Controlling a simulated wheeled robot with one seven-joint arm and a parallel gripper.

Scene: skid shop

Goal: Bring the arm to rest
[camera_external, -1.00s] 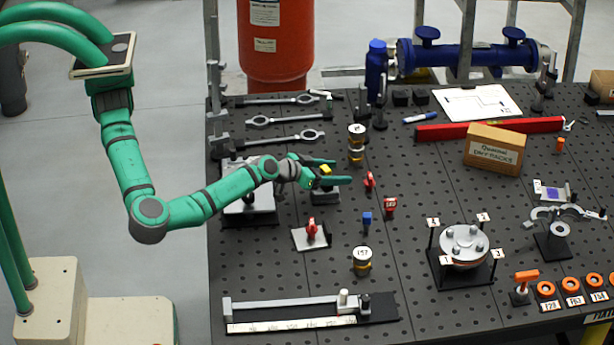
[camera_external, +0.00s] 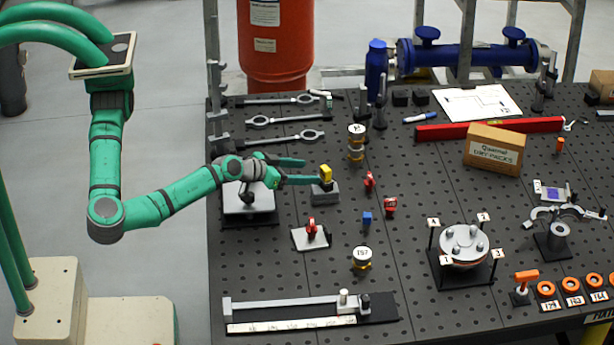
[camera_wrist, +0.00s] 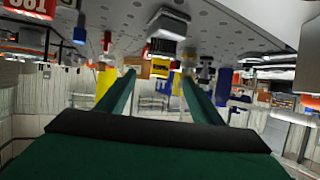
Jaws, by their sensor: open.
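My green arm reaches in from the left, its elbow bent low beside the dark perforated table (camera_external: 400,300). My gripper (camera_external: 304,171) is open and empty above the left part of the table. Its two green fingers point right, level, toward a yellow-topped grey block (camera_external: 325,185), which stands just past the fingertips. In the wrist view the two fingers (camera_wrist: 155,85) are spread apart with nothing held between them. The yellow and grey block (camera_wrist: 168,30) shows there at the top, beyond the fingers.
Below the wrist stands a metal plate fixture (camera_external: 249,205). Several wrenches (camera_external: 285,120) lie behind the gripper. Small red clamps (camera_external: 369,181) and a stacked gauge (camera_external: 356,142) stand right of it. A blue cylinder unit (camera_external: 465,55) spans the back.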

